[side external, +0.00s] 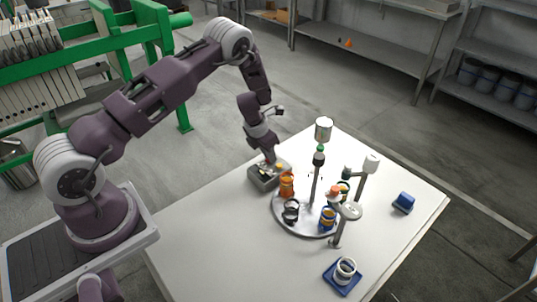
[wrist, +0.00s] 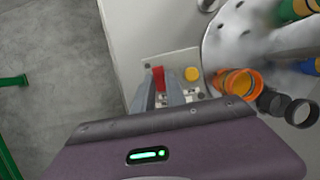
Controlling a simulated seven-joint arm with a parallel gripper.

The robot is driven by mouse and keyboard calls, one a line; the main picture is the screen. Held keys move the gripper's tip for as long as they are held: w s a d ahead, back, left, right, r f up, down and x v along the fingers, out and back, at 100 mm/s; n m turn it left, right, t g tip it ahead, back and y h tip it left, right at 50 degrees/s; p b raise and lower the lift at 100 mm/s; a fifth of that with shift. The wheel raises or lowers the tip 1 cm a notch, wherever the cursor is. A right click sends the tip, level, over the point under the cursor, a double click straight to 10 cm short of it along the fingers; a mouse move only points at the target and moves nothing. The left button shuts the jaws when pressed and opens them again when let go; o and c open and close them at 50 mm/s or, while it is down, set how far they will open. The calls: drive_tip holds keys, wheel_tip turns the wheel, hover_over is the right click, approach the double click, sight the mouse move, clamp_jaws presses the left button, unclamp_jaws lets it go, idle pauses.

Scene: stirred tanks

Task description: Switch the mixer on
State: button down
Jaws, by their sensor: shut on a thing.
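A grey control box (side external: 266,181) sits on the white table, left of the mixer. In the wrist view its plate carries a red switch part (wrist: 158,77) and a round yellow button (wrist: 192,74). My gripper (wrist: 161,92) points down at the box, its fingers closed around the red part; the fingertips partly hide it. In the side view my gripper (side external: 270,160) is right over the box. The mixer has a round metal plate (side external: 310,229) with a central upright shaft (side external: 315,183). I cannot tell whether the mixer is running.
Around the plate stand an orange cup (side external: 286,186), a black cup (side external: 291,211) and a blue-yellow cup (side external: 327,219). A stand with a white cylinder (side external: 371,164) rises at right. A blue block (side external: 403,203) and a blue tray (side external: 330,282) lie on the table. The table's left front is clear.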

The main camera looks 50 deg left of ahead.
drive_tip(key=shift+w+r+g, duration=0.1)
drive_tip(key=shift+w+g, duration=0.15)
drive_tip(key=shift+g, duration=0.45)
drive_tip(key=shift+w+r+g, duration=0.1)
drive_tip(key=shift+w+g, duration=0.1)
drive_tip(key=shift+g, duration=0.5)
drive_tip(key=c, duration=1.4)
unclamp_jaws()
drive_tip(key=shift+o, duration=0.2)
drive_tip(key=r, duration=0.7)
drive_tip(key=shift+s, duration=0.25)
